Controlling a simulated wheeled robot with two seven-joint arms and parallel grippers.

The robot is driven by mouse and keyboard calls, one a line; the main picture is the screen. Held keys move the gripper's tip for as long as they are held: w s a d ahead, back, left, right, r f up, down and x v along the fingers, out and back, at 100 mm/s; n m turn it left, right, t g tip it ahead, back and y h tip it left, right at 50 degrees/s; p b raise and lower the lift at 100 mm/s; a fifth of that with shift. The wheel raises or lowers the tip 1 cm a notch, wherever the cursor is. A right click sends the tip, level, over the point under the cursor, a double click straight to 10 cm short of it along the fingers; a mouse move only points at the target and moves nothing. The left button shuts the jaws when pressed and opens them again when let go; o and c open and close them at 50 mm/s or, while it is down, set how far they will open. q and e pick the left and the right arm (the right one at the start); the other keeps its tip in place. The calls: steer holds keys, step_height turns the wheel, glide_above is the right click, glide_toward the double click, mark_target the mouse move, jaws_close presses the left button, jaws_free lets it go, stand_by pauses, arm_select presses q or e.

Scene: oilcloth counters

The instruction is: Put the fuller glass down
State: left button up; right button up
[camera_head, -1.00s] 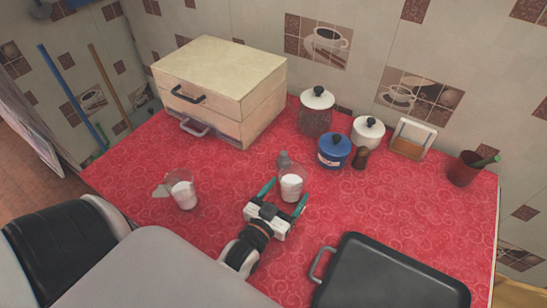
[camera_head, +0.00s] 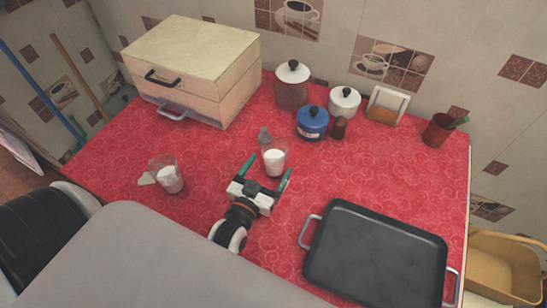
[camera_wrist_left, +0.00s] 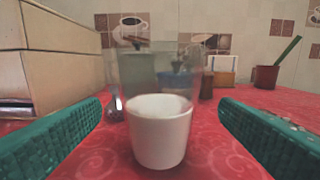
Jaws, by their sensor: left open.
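A clear glass with white contents (camera_head: 275,162) stands upright on the red oilcloth. In the left wrist view this glass (camera_wrist_left: 160,135) is centred, white to about half its height. My left gripper (camera_head: 268,168) is open, its green fingers on either side of the glass with a visible gap in the wrist view (camera_wrist_left: 160,118). A second glass with white contents (camera_head: 169,178) stands to the left on the cloth. I cannot tell surely which of the two is fuller. My right gripper is not in view.
A small grey object (camera_head: 264,136) stands just behind the nearer glass. A blue jar (camera_head: 312,124), other lidded jars and a brown shaker (camera_head: 339,127) are further back. A black tray (camera_head: 375,255) lies right. A drawer box (camera_head: 190,70) stands back left. Cloth between the glasses is clear.

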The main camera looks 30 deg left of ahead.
mark_target(279, 149)
arm_select(q)
steer(key=shift+w+a+r+p, duration=0.1)
steer(key=shift+w+p, duration=0.15)
steer(key=shift+w, duration=1.3)
steer(key=shift+w+a+r+p, duration=0.1)
steer(key=shift+w+p, duration=0.1)
steer(key=shift+w, duration=1.3)
steer(key=shift+c, duration=0.4)
steer(key=c, duration=1.2)
steer(key=shift+c, duration=0.5)
steer(key=shift+r, duration=0.15)
